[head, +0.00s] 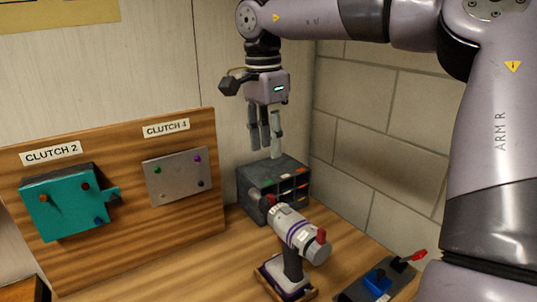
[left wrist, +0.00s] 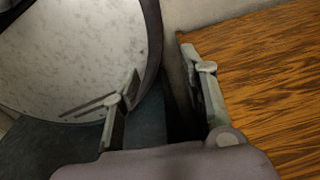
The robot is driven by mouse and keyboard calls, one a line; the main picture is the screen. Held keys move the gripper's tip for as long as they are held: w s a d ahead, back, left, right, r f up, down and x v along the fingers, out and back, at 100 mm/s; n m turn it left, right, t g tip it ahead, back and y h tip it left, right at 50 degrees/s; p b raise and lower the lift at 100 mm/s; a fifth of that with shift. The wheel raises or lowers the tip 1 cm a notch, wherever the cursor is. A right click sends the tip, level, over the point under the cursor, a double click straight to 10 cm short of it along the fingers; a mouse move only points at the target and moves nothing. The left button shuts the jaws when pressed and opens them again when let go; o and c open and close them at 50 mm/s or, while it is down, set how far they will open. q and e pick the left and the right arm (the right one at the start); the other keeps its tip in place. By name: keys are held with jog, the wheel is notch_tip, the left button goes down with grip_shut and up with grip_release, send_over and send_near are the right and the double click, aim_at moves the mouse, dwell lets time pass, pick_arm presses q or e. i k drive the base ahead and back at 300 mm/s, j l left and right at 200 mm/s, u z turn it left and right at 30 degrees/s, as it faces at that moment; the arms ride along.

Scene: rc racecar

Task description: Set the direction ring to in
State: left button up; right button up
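A white, grey and purple power drill (head: 295,232) stands upright on the bench in the head view, its dark grip in a base (head: 288,282). Purple bands circle its barrel, and a red piece (head: 321,236) sits at its right end. I cannot tell which part is the direction ring, or its setting. My right gripper (head: 266,152) points down above the grey box behind the drill, apart from the drill. Its fingers are spread and nothing shows between them. My left gripper (left wrist: 160,66) is outside the head view. In the left wrist view its fingers are apart and empty.
A grey box with compartments (head: 256,189) stands behind the drill. A dark fixture with blue and red parts (head: 378,281) lies front right.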

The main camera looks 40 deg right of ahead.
aim_at(319, 251)
jog(key=k+j, duration=1.2)
jog(key=j, duration=0.2)
